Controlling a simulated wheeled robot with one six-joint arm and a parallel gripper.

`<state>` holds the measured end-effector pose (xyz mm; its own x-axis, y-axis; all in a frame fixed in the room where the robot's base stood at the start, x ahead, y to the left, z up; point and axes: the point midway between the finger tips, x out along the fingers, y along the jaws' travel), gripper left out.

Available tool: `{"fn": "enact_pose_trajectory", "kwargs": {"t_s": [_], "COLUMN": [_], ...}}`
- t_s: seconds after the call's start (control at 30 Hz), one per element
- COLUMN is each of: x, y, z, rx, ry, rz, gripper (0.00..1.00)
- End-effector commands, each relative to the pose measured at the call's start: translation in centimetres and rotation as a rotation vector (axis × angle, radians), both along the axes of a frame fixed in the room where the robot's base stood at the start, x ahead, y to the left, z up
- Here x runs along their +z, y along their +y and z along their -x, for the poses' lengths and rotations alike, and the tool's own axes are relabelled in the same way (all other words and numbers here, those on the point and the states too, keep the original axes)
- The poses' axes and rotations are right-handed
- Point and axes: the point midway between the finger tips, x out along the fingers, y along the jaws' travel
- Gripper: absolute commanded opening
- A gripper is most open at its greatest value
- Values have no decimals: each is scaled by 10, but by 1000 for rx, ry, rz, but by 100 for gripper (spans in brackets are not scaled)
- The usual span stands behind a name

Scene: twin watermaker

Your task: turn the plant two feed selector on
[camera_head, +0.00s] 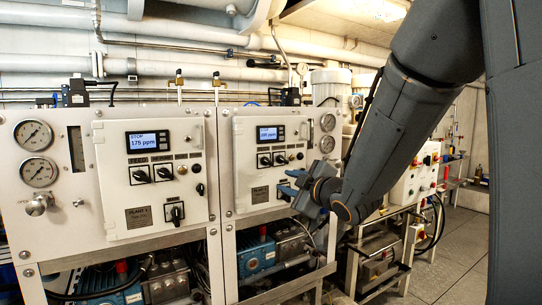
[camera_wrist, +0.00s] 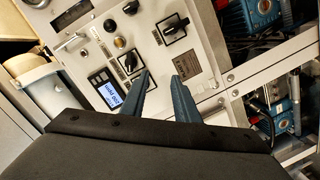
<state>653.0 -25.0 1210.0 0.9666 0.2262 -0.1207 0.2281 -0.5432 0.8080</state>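The plant two feed selector (camera_head: 264,160) is a dark rotary knob below the lit display on the right panel. My gripper (camera_head: 287,182) is at the lower right of that panel, below and right of the selector. In the wrist view my gripper (camera_wrist: 161,76) has two blue fingers apart with nothing between them. I see no contact with the selector.
Other controls crowd the panel, including a lower selector (camera_head: 285,191) near my fingers, which shows in the wrist view too (camera_wrist: 172,28). The display (camera_head: 270,134) is lit. The plant one panel (camera_head: 150,175) stands at left. Open floor (camera_head: 450,255) lies at right.

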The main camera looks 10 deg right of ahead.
Motion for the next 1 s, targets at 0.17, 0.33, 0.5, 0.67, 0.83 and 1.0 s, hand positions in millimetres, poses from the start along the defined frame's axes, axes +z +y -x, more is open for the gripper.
{"fn": "enact_pose_trajectory", "kwargs": {"t_s": [0.17, 0.33, 0.5, 0.67, 0.83, 1.0], "x": [38, 41, 42, 42, 41, 40], "y": [9, 13, 21, 30, 36, 37], "z": [1, -9, -33, -54, -68, -72], "rx": [79, 89, 89, 91, 91, 90], "ry": [-129, -144, -143, -143, -143, -142], "rz": [55, 61, 61, 60, 61, 61], "gripper": [28, 28, 28, 28, 28, 28]}}
